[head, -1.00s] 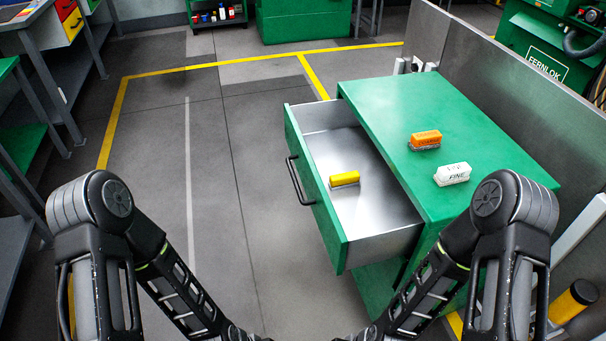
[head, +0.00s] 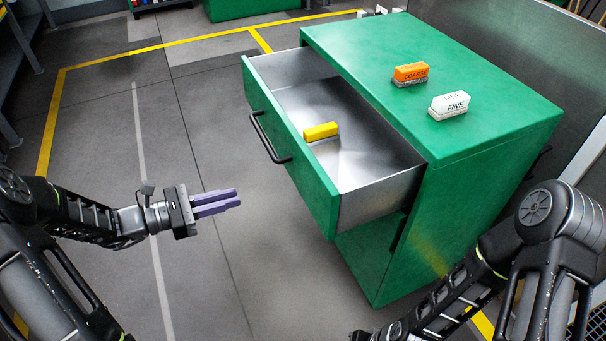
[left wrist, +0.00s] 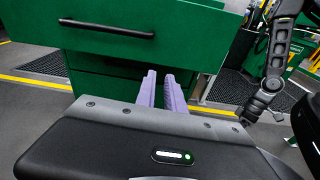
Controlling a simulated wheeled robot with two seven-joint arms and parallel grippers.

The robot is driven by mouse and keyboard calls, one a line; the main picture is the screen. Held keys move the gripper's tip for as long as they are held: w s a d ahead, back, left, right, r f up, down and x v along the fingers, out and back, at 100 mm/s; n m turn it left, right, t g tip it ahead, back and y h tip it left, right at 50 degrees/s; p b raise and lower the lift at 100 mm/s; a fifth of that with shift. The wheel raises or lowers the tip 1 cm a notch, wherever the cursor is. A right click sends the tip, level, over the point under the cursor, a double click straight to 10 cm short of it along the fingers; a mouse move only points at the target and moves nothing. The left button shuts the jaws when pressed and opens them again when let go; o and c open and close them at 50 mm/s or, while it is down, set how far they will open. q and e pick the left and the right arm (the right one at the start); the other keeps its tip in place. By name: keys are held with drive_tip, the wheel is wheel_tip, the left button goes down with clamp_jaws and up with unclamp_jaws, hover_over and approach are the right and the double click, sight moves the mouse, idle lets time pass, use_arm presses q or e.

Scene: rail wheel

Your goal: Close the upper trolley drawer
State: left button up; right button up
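The green trolley (head: 480,110) stands right of centre in the head view. Its upper drawer (head: 300,165) is pulled well out toward the left, with a black bar handle (head: 268,140) on its front. A yellow block (head: 321,131) lies inside. My left gripper (head: 238,198) is in front of the drawer front, apart from it, with purple fingers pointing toward it. They are empty with a narrow gap between them. The left wrist view shows the fingers (left wrist: 163,90) below the level of the upper drawer handle (left wrist: 106,29).
An orange block (head: 411,73) and a white block (head: 449,104) sit on the trolley top. A grey panel (head: 520,60) stands behind the trolley. The floor (head: 210,270) left of the trolley is clear, with yellow lines.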

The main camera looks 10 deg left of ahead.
sight(298, 170)
use_arm(q)
wheel_tip(298, 170, up, 2)
drive_tip(key=shift+d+r+h, duration=0.1)
drive_tip(key=shift+r+h, duration=0.05)
drive_tip(key=shift+h, duration=0.45)
drive_tip(key=shift+c, duration=0.8)
drive_tip(key=shift+s+d+r+n+t, duration=0.15)
drive_tip(key=shift+s+r+n+t, duration=0.1)
drive_tip(key=shift+r+n+t, duration=0.05)
clamp_jaws()
drive_tip(key=b+x, duration=0.1)
drive_tip(key=x, duration=1.3)
drive_tip(key=shift+s+d, duration=0.1)
